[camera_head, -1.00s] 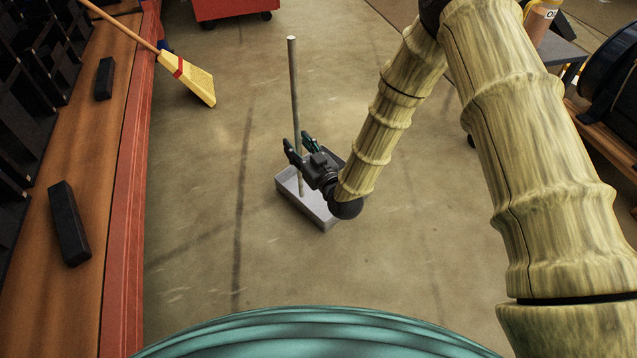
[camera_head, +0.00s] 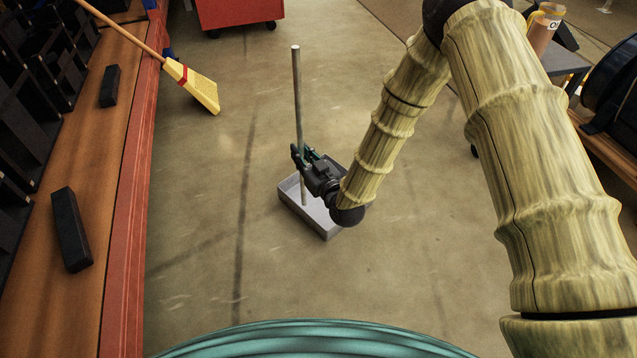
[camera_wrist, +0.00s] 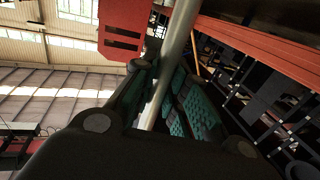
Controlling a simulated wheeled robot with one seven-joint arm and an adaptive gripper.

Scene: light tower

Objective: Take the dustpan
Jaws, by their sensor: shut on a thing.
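The dustpan (camera_head: 318,219) is a light grey tray on the concrete floor with a tall upright grey handle (camera_head: 297,95). In the wrist view, the handle (camera_wrist: 178,45) runs between the two teal-padded fingers of my gripper (camera_wrist: 165,92). My gripper and wrist hide part of the tray and of the lower handle.
A yellow broom (camera_head: 194,86) leans against the red-edged wooden shelf (camera_head: 95,190) at the left. Black blocks (camera_head: 71,229) lie on that shelf. A red wheeled cabinet (camera_head: 240,12) stands at the back. The floor around the dustpan is clear.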

